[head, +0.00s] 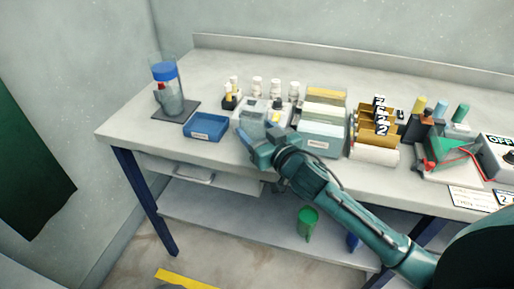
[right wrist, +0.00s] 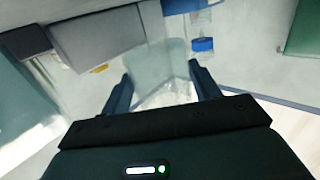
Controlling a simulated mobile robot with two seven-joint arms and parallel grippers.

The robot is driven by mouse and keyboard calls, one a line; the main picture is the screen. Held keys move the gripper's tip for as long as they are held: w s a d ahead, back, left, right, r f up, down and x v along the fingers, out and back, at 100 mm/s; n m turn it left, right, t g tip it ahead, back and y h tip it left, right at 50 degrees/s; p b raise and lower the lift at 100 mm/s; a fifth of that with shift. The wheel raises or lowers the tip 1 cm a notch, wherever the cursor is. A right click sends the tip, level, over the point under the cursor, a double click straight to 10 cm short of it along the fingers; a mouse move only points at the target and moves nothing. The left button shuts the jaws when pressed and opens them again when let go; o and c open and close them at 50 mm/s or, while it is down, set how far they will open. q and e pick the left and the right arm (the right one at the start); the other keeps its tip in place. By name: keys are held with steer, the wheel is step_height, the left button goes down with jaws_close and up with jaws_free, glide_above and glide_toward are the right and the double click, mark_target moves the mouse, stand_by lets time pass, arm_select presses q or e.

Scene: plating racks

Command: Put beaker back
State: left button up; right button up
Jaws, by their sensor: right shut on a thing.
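My right gripper (head: 262,143) is at the front edge of the bench, in front of the white bottles. In the right wrist view its two fingers (right wrist: 163,92) are shut on a clear glass beaker (right wrist: 158,65), which stands out between them. In the head view the beaker (head: 252,119) shows faintly beyond the fingers and overlaps the things behind it. I cannot tell whether its base touches the bench. My left gripper is not in view.
A dark mat (head: 188,112) at the bench's left end bears clear glassware with a blue-topped item (head: 165,71). A blue tray (head: 206,127) lies between mat and gripper. Several white bottles (head: 257,86) stand behind. A box (head: 321,140) and gold rack (head: 375,129) crowd the right.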

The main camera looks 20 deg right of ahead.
step_height(320, 180, down, 4)
steer(key=shift+f+b, duration=0.1)
steer(key=shift+b, duration=0.3)
steer(key=shift+f, duration=0.1)
steer(key=shift+f, duration=0.2)
steer(key=o, duration=1.1)
